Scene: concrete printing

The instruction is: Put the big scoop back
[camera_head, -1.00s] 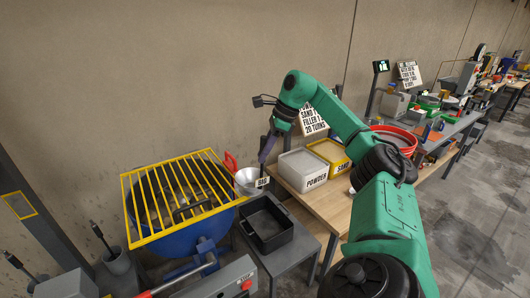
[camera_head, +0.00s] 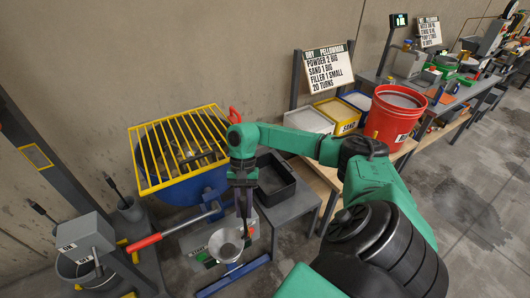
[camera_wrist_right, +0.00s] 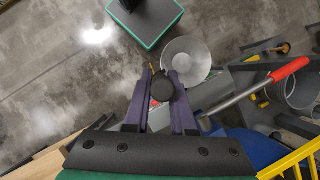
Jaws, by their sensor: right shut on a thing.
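The big scoop (camera_head: 226,246), a grey metal bowl shape, hangs in the air in front of the grey stand below the mixer. My right gripper (camera_head: 243,208) is above it, pointing down, shut on the scoop's dark handle. In the right wrist view the fingers (camera_wrist_right: 160,88) close around the dark handle end, and the round scoop bowl (camera_wrist_right: 187,58) shows just beyond them, with no contents that I can make out. My left gripper is not in view.
The blue mixer (camera_head: 185,190) with its yellow grid (camera_head: 180,150) stands behind. A black tray (camera_head: 275,185) is on the grey table beside it. A red-handled lever (camera_head: 145,243) sticks out at left. A red bucket (camera_head: 393,118) and the sand box (camera_head: 338,112) stand at right.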

